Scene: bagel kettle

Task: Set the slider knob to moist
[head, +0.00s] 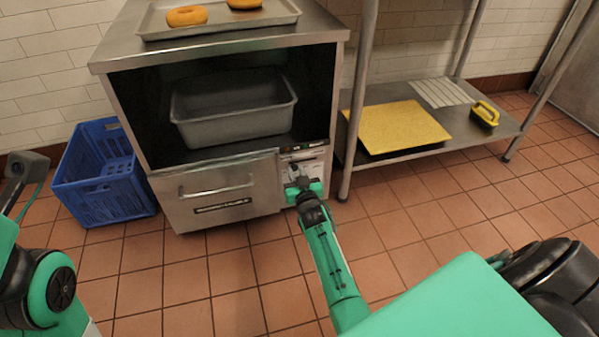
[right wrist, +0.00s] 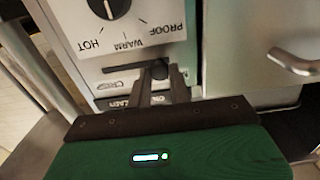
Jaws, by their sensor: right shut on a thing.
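The slider knob (right wrist: 159,70) is a small black knob at one end of a dark slot on the white control panel (right wrist: 122,52). My right gripper (right wrist: 160,82) is shut on it, with a fingertip on either side. In the head view my right gripper (head: 299,182) reaches the panel at the lower right of the steel cabinet (head: 163,192); the fingers hide most of the panel there.
A black dial (right wrist: 108,5) marked PROOF, WARM and HOT is beside the slot. A drawer handle (head: 217,190) is left of the panel. A shelf post (head: 350,130) stands close on the right. A blue crate (head: 103,190) stands left of the cabinet.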

